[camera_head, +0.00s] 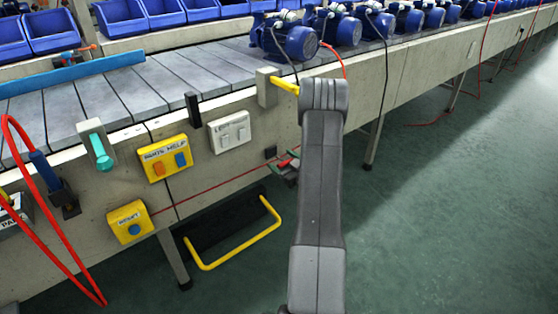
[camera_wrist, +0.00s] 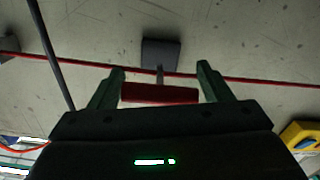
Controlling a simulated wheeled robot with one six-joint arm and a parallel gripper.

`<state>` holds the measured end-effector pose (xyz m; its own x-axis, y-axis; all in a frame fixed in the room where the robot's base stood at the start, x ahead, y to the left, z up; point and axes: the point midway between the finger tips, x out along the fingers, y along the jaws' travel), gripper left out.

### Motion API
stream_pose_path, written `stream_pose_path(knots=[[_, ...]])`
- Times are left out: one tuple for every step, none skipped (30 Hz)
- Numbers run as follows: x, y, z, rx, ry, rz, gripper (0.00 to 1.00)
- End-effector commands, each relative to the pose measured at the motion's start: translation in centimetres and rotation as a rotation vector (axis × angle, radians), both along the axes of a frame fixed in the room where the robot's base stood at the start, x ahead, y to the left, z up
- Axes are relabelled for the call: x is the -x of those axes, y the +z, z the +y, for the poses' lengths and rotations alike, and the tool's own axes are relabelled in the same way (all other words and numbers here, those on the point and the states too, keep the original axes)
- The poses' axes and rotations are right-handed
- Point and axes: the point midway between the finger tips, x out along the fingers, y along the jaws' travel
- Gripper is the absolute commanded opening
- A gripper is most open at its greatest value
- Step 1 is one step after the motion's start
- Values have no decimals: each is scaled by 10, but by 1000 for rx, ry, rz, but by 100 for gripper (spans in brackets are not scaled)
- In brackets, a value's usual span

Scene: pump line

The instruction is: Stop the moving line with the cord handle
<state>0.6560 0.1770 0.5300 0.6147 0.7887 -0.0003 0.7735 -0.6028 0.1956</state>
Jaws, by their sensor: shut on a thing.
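The red cord handle (camera_wrist: 160,93) is a short crossbar on a thin grey stem, in front of a dark square block (camera_wrist: 160,53) on the line's side panel. My gripper (camera_wrist: 160,68) is shut on this handle, with a dark green finger at each end of the bar. In the head view the handle (camera_head: 287,162) is a small red spot, and my gripper (camera_head: 285,172) is mostly hidden behind my arm. A thin red cord (camera_head: 215,189) runs along the panel towards it. The line (camera_head: 150,84) carries several blue pumps (camera_head: 297,43).
Left on the panel are a two-button yellow box (camera_head: 166,157), a yellow box with a blue button (camera_head: 130,223), a white switch plate (camera_head: 230,132) and a green lever (camera_head: 101,150). A yellow bar frame (camera_head: 237,247) sits low beneath. Green floor (camera_head: 450,190) is clear at the right.

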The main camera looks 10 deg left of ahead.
Motion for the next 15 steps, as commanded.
stream_pose_path(knots=[[4, -2, -6, -1, -3, 2, 31], [5, -2, -7, 0, -2, 1, 31], [6, -1, -8, -1, -1, 1, 31], [6, -1, -7, -1, 0, 1, 31], [6, 0, -7, -1, 0, 1, 31], [6, 0, -7, -1, 0, 1, 31], [6, 0, -7, -1, 0, 1, 31], [6, 0, -7, -1, 0, 1, 31], [6, 0, -7, -1, 0, 2, 31], [6, 0, -7, -1, 0, 2, 76], [6, 0, -7, -1, 0, 2, 82], [6, 0, -7, -1, 0, 2, 90], [6, 0, -7, -1, 0, 2, 95], [6, 0, -7, -1, 0, 2, 95], [6, 0, -7, -1, 0, 1, 95]])
